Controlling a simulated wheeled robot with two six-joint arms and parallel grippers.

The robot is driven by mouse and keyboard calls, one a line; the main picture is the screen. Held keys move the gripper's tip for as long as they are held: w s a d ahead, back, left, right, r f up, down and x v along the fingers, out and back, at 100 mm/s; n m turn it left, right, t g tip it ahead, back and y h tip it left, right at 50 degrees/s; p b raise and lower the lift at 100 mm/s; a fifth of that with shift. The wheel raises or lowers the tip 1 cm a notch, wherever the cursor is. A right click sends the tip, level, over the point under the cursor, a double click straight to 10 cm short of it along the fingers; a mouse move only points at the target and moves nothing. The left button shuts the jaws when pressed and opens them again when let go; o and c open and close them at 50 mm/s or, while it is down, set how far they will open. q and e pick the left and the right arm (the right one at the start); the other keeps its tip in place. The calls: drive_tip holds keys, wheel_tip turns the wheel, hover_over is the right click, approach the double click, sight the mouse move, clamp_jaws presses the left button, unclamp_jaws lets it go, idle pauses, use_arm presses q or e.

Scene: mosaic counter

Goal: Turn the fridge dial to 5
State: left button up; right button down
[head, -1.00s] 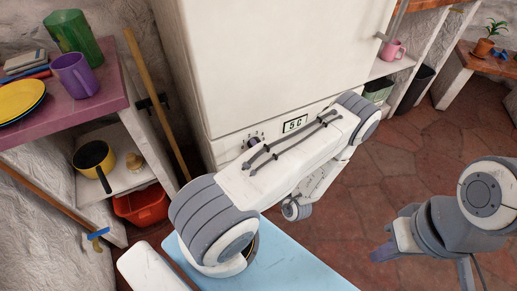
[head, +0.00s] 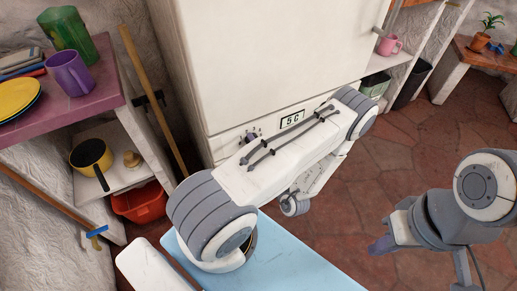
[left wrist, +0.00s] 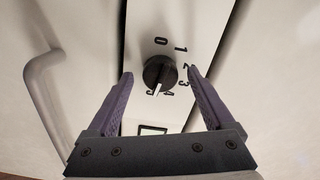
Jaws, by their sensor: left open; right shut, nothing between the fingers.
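The fridge dial (left wrist: 158,72) is a dark round knob in the left wrist view, ringed by the numbers 0 to 5. Its white pointer is directed between 4 and 5, nearer 5. My left gripper (left wrist: 160,74) is open, with one purple-grey finger on each side of the dial and visible gaps to it. My right gripper (head: 381,245) is shut and empty over the floor.
The fridge (head: 265,60) stands ahead, with a handle (left wrist: 45,95) at the left in the left wrist view. A purple-topped shelf (head: 95,85) with crockery and a broom handle (head: 150,90) are at the left. Open tiled floor (head: 400,150) lies to the right.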

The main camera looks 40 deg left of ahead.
use_arm(q)
drive_tip(key=v, duration=1)
drive_tip(key=shift+d, duration=0.25)
